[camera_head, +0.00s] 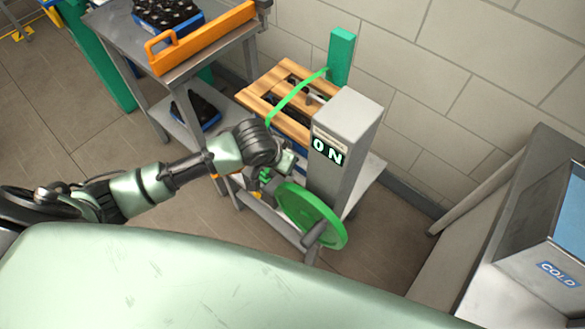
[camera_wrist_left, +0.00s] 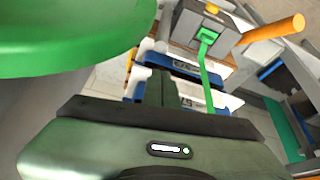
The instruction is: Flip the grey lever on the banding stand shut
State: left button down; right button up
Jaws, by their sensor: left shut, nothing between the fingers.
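The banding stand has a grey column (camera_head: 340,145) whose display reads ON, a green reel (camera_head: 310,213) low at its front, and a green strap (camera_head: 290,93) arching over a wooden crate (camera_head: 288,82). I cannot single out the grey lever with certainty; my arm hides part of the stand. My left gripper (camera_head: 284,162) is beside the column's left side, above the reel. In the left wrist view its fingers (camera_wrist_left: 164,88) are together and empty. There the strap (camera_wrist_left: 207,75) runs up to a grey block (camera_wrist_left: 200,28); an orange rod (camera_wrist_left: 272,36) sticks out beside it.
A grey table (camera_head: 188,62) with an orange rail and a dark bottle tray stands at the back left. A tiled wall (camera_head: 460,70) is behind. A grey unit marked COLD (camera_head: 557,272) stands at the right. Bare floor lies between it and the stand.

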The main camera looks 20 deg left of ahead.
pick_arm(q)
jog(key=x, duration=1)
pick_arm(e)
jog(key=shift+d+r, duration=0.2)
pick_arm(q)
jog(key=shift+w+d, duration=0.1)
jog(key=shift+d, duration=0.05)
